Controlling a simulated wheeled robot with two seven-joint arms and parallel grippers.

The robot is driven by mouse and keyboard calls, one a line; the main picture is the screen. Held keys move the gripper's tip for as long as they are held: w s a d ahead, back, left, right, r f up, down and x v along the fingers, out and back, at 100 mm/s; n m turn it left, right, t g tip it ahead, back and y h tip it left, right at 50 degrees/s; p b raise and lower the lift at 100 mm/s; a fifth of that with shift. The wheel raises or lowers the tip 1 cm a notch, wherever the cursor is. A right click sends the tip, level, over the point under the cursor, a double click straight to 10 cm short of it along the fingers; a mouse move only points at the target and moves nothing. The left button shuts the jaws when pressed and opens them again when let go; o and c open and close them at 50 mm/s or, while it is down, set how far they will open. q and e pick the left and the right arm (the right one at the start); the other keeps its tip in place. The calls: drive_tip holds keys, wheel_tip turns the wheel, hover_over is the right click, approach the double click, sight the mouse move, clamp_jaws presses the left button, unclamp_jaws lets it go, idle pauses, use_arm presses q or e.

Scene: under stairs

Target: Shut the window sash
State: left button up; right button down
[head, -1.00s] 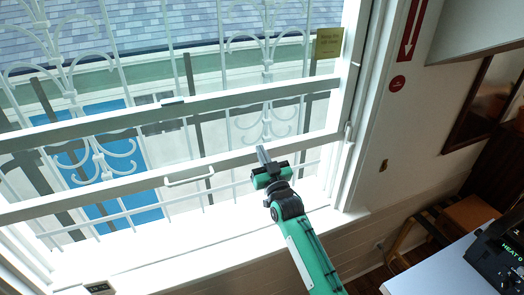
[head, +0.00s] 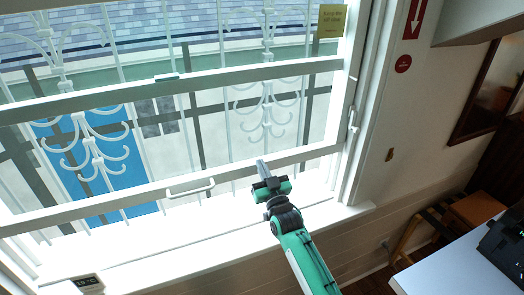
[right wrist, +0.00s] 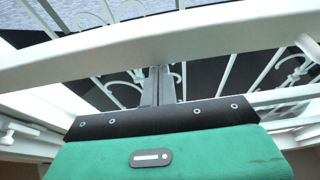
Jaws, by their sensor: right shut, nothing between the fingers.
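The window sash has a white bottom rail (head: 110,206) with a small white handle (head: 190,188). The rail sits above the sill (head: 180,247), and a gap shows beneath it. My right gripper (head: 262,168) is shut and empty, at the rail to the right of the handle. In the right wrist view the shut fingers (right wrist: 158,86) reach up to a white rail (right wrist: 150,45) crossing above them. I cannot tell whether they touch it. My left gripper is not in view.
A fixed-looking white crossbar (head: 120,95) with a small latch runs higher across the window. White ornamental bars (head: 95,160) stand outside. A small display (head: 88,283) is at the sill's left. A table (head: 455,262) with a dark device is at lower right.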

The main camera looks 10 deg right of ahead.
wheel_tip(320, 180, down, 14)
drive_tip(key=b, duration=0.8)
drive_tip(key=shift+r, duration=0.15)
